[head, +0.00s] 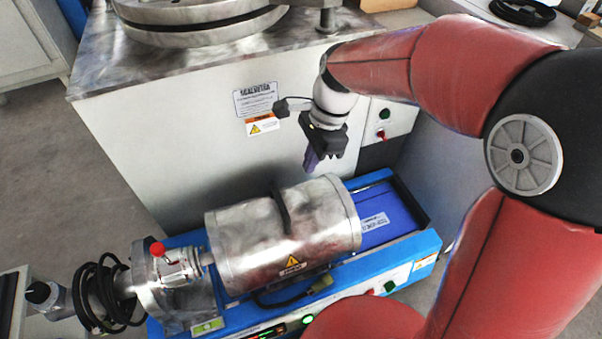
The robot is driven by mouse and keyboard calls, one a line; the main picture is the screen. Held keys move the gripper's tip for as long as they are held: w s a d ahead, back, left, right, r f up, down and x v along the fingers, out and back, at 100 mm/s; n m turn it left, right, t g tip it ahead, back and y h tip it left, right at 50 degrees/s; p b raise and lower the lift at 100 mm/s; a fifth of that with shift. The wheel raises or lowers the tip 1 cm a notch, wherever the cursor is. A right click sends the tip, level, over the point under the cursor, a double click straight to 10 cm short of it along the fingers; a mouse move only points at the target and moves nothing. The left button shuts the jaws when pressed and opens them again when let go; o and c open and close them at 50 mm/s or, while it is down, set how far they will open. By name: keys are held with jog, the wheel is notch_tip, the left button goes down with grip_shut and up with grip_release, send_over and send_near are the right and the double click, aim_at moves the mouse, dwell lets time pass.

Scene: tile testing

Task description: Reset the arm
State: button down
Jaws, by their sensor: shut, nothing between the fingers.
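My gripper (312,160) hangs at the end of my red-sleeved arm, above and behind the metal drum, pointing down. Its purple fingers look closed together with nothing between them. The gripper is apart from the drum and in front of the white machine cabinet in the picture. My arm comes in from the right side, bent at a large joint, with its forearm reaching left across the top. The exact gap between the fingertips and the drum is hard to judge.
The silver drum (245,240) with a dark band lies on a blue machine base (405,253). A red-knobbed clamp (170,262) and coiled black cable (95,295) are at left. The white cabinet (180,140) with a metal top stands behind. Grey floor (60,190) is open at left.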

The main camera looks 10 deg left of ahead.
jog(key=shift+v, duration=1.7)
jog(key=s+d+r+n+t+p, duration=0.1)
jog(key=s+d+r+n+t, duration=0.1)
jog(key=d, duration=0.5)
jog(key=s+d+r+n+t+h, duration=0.1)
jog(key=s+d+r+n+t, duration=0.1)
jog(key=s+d+n, duration=0.3)
jog(key=s+d+r+n+t+h+p, duration=0.1)
jog(key=s+d+r+n+t, duration=0.2)
jog(key=s+d, duration=0.3)
jog(key=d+n, duration=0.1)
jog(key=d, duration=0.3)
jog(key=shift+d+p, duration=0.3)
jog(key=shift+s+r, duration=0.1)
jog(key=shift+r, duration=0.05)
